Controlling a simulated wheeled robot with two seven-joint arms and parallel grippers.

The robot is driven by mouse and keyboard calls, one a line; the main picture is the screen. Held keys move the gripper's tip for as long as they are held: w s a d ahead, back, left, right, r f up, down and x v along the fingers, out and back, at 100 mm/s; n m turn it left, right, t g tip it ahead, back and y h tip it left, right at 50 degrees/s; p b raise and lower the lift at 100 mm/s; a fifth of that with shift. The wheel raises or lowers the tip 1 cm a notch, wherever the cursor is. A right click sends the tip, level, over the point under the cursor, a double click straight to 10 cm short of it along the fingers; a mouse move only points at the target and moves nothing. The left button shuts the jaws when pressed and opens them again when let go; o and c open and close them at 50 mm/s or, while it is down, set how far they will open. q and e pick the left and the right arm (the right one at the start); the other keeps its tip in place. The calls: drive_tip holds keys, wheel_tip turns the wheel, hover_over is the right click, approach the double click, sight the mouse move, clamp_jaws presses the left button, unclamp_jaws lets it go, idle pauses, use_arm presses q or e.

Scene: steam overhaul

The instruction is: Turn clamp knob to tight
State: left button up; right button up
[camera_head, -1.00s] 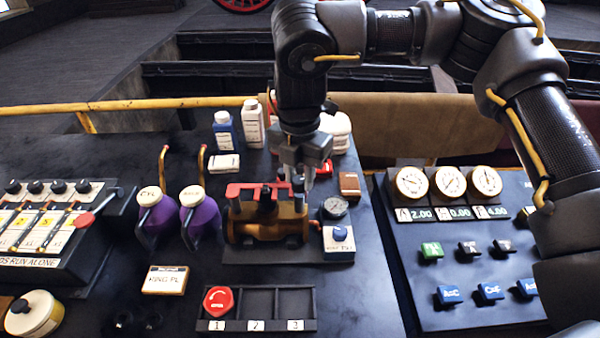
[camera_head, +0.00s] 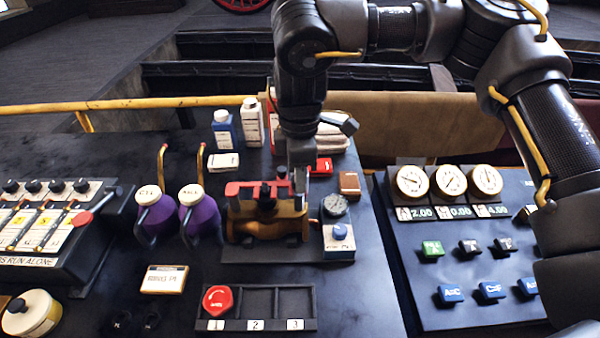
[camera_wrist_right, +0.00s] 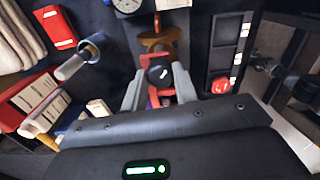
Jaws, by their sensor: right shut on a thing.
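The clamp has a red bar (camera_head: 244,188) over a brass pipe fitting (camera_head: 268,228) on the dark bench. In the right wrist view, a black knob with a white mark (camera_wrist_right: 158,73) sits between the fingers of my right gripper (camera_wrist_right: 158,84). The gripper is shut on this knob, with red clamp parts just below it. In the head view, my right gripper (camera_head: 299,180) points down at the right end of the red bar, seen nearly edge-on; it hides the gripped part. My left gripper is not in view.
A pressure gauge (camera_head: 334,205) and a box with a blue knob (camera_head: 340,236) stand close right of the clamp. Two purple oilers (camera_head: 155,217) stand to its left. A numbered tray (camera_head: 265,326) with a red handwheel (camera_head: 218,299) lies in front. Bottles (camera_head: 252,123) stand behind.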

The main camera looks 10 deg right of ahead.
drive_tip(key=m, duration=0.4)
drive_tip(key=shift+m+b, duration=0.3)
drive_tip(key=shift+b, duration=0.1)
drive_tip(key=m+b, duration=0.1)
drive_tip(key=m, duration=0.4)
drive_tip(key=shift+m, duration=0.3)
drive_tip(key=o, duration=1)
wheel_tip(320, 180, up, 11)
drive_tip(key=shift+s+f+b, duration=0.1)
drive_tip(key=shift+b, duration=0.25)
